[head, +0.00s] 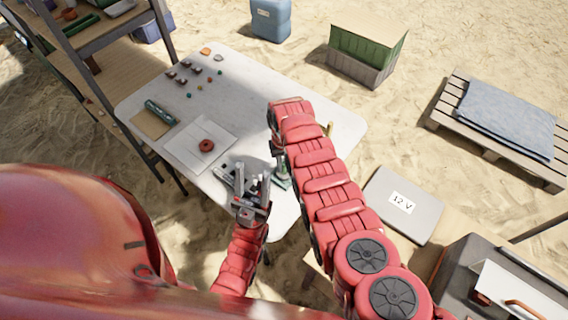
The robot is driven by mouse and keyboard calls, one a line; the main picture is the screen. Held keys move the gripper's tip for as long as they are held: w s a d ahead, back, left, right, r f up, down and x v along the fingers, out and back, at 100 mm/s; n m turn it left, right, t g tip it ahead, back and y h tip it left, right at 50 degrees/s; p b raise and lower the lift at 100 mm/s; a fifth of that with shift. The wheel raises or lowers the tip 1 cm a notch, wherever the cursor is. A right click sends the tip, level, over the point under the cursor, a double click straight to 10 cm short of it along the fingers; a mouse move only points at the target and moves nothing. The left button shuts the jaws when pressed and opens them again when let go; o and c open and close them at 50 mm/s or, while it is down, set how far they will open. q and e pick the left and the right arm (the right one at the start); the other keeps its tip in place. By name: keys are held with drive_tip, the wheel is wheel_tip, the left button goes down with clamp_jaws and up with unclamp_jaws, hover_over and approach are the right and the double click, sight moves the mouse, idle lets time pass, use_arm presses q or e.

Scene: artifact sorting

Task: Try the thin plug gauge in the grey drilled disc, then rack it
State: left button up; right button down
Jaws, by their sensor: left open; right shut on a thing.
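My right gripper (279,152) points down over the near part of the white table. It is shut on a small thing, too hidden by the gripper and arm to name. My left gripper (254,184) is open, fingers up, at the table's near edge, left of the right gripper. A small green piece (283,184) shows beneath the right gripper; I cannot tell whether it is a rack. Grey parts (226,172) lie just left of the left gripper. I cannot make out the grey drilled disc or the thin plug gauge for certain.
On the white table (245,80), a red-brown ring (206,146) lies on a white sheet (190,150). Several small pieces (183,82) stand at the back. My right arm covers the table's right side.

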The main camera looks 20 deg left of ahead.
sight(284, 163)
idle(0.5)
drive_tip(key=shift+r+p, duration=2.2)
drive_tip(key=shift+r, duration=0.35)
